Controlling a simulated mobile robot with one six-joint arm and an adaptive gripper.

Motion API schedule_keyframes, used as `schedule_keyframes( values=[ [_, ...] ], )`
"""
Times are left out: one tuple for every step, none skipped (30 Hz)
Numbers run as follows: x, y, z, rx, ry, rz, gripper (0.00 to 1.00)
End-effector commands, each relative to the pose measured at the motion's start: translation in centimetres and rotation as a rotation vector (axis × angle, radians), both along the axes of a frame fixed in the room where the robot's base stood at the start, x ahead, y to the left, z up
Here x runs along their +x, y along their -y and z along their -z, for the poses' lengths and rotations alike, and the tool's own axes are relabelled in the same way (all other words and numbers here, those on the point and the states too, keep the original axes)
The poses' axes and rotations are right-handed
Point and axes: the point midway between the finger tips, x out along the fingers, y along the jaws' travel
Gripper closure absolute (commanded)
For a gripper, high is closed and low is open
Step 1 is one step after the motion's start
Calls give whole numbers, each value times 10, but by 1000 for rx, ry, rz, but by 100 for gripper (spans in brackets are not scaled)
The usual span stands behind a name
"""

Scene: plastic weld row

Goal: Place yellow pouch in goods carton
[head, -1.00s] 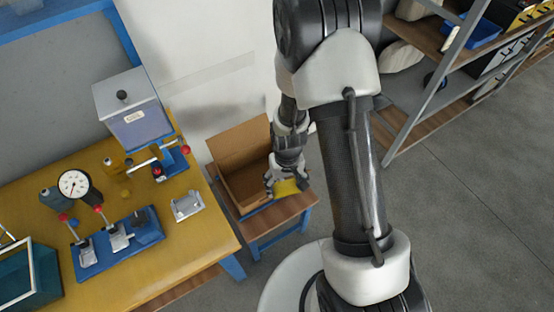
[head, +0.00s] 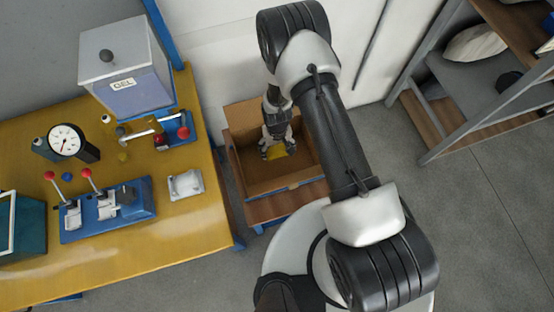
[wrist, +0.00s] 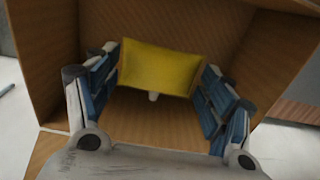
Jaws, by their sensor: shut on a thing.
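The yellow pouch (head: 276,152) is held between the fingers of my gripper (head: 277,150). In the wrist view the pouch (wrist: 158,69) spans the gap between the two blue-padded fingers of my gripper (wrist: 158,85). The goods carton (head: 236,167) is an open brown cardboard box on a small wooden-topped stand. My gripper and the pouch are over the carton's opening, within its walls as seen from above. In the wrist view the carton's walls (wrist: 45,60) surround the pouch, with brown cardboard below it. The exact height above the carton floor cannot be told.
The stand (head: 262,208) has bare wood in front of the carton. The yellow workbench (head: 150,235) on the left carries a grey-lidded box (head: 127,66), a dial gauge (head: 67,141) and blue clamp fixtures (head: 108,212). A shelf rack (head: 435,125) stands at right. Open floor lies between.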

Motion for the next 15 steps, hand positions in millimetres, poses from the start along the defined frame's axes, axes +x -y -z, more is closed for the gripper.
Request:
schedule_keyframes(
  values=[
    [-1, 0, 18, -1, -3, 0, 47],
    [-1, 0, 25, -1, -2, 0, 47],
    [-1, 0, 33, -1, -2, 0, 47],
    [0, 0, 38, 0, -1, 0, 47],
    [0, 0, 42, 0, -1, 0, 47],
    [0, 0, 47, 0, 0, 1, 47],
    [0, 0, 50, 0, 0, 1, 47],
    [0, 0, 52, 0, 1, 1, 47],
    [0, 0, 53, 0, 1, 1, 47],
    [0, 0, 55, 0, 1, 1, 47],
    [0, 0, 56, 0, 1, 1, 47],
    [0, 0, 59, 0, 1, 1, 47],
    [0, 0, 62, 0, 0, 1, 47],
    [0, 0, 66, 0, 0, 1, 47],
    [-1, 0, 72, 0, 0, 1, 47]
  ],
)
